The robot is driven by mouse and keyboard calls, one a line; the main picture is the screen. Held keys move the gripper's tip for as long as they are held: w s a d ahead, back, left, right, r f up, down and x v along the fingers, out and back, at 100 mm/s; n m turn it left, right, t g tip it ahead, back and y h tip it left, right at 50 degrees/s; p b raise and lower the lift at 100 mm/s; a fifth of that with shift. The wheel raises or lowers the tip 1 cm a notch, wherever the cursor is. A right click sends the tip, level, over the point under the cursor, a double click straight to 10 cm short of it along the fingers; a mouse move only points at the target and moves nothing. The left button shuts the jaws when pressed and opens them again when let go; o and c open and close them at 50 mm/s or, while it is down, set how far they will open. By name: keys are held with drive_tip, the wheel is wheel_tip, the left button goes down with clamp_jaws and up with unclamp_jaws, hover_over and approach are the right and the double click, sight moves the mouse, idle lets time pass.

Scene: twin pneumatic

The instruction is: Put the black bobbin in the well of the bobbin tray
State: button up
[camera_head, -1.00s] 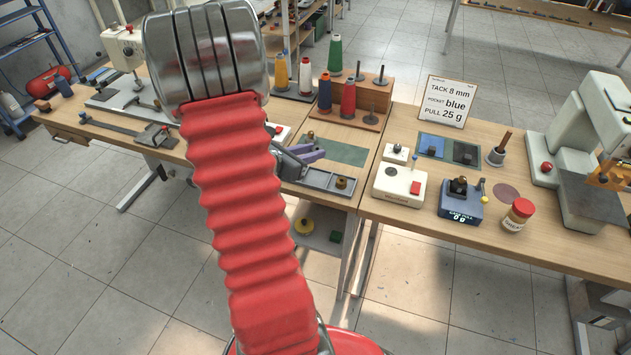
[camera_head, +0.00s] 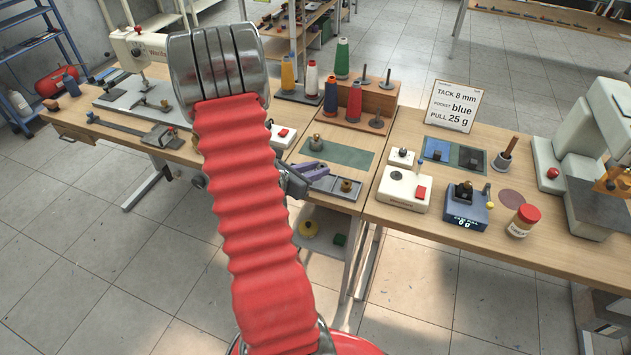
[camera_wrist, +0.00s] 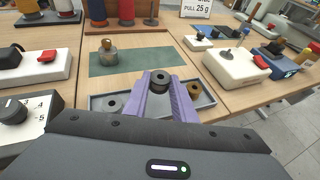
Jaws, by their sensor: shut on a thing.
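The black bobbin (camera_wrist: 160,80) is held between the tips of my gripper's purple fingers (camera_wrist: 160,84) in the wrist view. The grey bobbin tray (camera_wrist: 205,99) lies beneath and around the fingers on the bench. A grey metal bobbin (camera_wrist: 113,107) sits in its left part and a brass bobbin (camera_wrist: 193,88) in its right part. The fingers hide the tray's middle, and I cannot tell whether the black bobbin touches it. In the head view, my gripper (camera_head: 316,171) is over the left part of the tray (camera_head: 332,184); the black bobbin cannot be made out there.
A green mat (camera_head: 343,154) with a brass-topped piece (camera_head: 316,143) lies behind the tray. Thread cones on a wooden stand (camera_head: 373,101) are farther back. A white box with a red button (camera_head: 404,189) stands to the right, across a gap between tables.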

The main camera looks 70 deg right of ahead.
sight(313, 188)
drive_tip(key=shift+f, duration=2.1)
drive_tip(key=o, duration=0.7)
drive_tip(key=shift+o, duration=0.2)
drive_tip(key=shift+w+a+r, duration=0.25)
drive_tip(key=shift+w+a, duration=0.05)
drive_tip(key=shift+a, duration=0.2)
drive_tip(key=v, duration=1)
drive_tip(key=shift+a+r, duration=0.25)
drive_tip(key=shift+a, duration=0.05)
